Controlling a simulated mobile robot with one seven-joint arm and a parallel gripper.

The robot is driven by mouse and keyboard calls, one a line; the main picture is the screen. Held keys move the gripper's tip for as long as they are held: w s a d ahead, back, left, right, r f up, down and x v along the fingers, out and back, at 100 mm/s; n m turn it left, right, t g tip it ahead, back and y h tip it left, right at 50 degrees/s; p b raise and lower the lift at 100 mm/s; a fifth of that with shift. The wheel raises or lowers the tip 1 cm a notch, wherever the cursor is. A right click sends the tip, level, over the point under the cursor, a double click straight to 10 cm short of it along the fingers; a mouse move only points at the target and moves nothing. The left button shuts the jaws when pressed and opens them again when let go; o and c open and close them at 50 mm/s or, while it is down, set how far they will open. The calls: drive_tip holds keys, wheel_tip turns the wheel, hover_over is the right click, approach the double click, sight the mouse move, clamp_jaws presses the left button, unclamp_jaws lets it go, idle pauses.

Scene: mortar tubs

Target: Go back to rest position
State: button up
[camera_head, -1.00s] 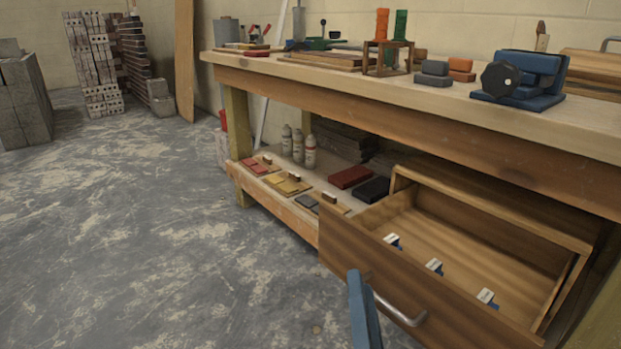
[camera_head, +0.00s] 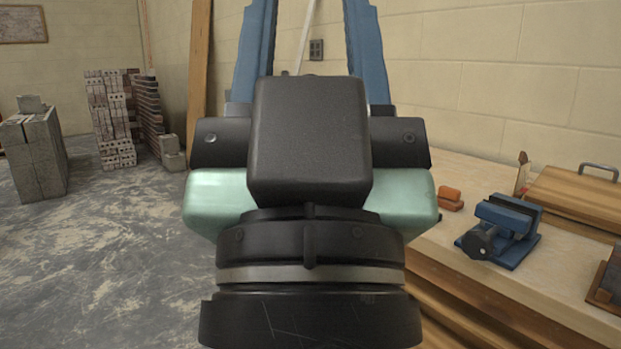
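My gripper (camera_head: 312,45) is large in the middle of the head view, seen from behind, with its two blue fingers pointing up and away.
On the bench at right are a blue vise (camera_head: 505,230), an orange block (camera_head: 450,197) and a wooden box (camera_head: 570,200) with a metal handle. Brick stacks (camera_head: 110,120) and grey blocks (camera_head: 35,155) stand at left. The floor (camera_head: 110,250) between is clear.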

wheel_tip(320, 180, up, 31)
drive_tip(key=p, duration=2.8)
drive_tip(key=shift+p, duration=0.3)
drive_tip(key=shift+f, duration=0.25)
